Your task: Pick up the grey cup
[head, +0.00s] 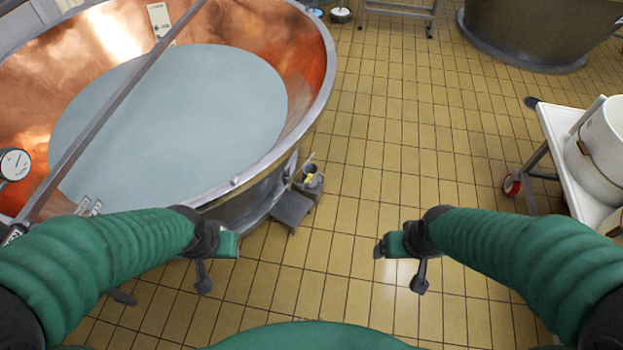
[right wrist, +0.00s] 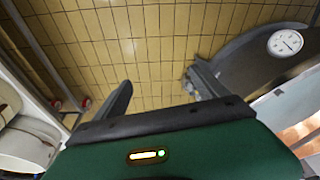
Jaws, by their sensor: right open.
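A small grey cup (head: 312,178) with something yellow in it stands low beside the copper vat, next to a grey step-like block, near the middle of the head view. My right gripper (head: 400,264) is to the right of the cup and nearer to me. In the right wrist view, its two fingers (right wrist: 160,92) are spread apart with only floor tiles between them. My left gripper (head: 220,262) is left of the cup, in front of the vat. One finger shows clearly; its jaw opening cannot be made out. I cannot pick out the cup in the right wrist view.
The large copper vat (head: 318,95) with pale liquid fills the left side. A white cart (head: 560,130) with white containers stands at the right. Another vat (head: 530,35) is at the back right. The tiled floor (head: 420,130) between them is clear.

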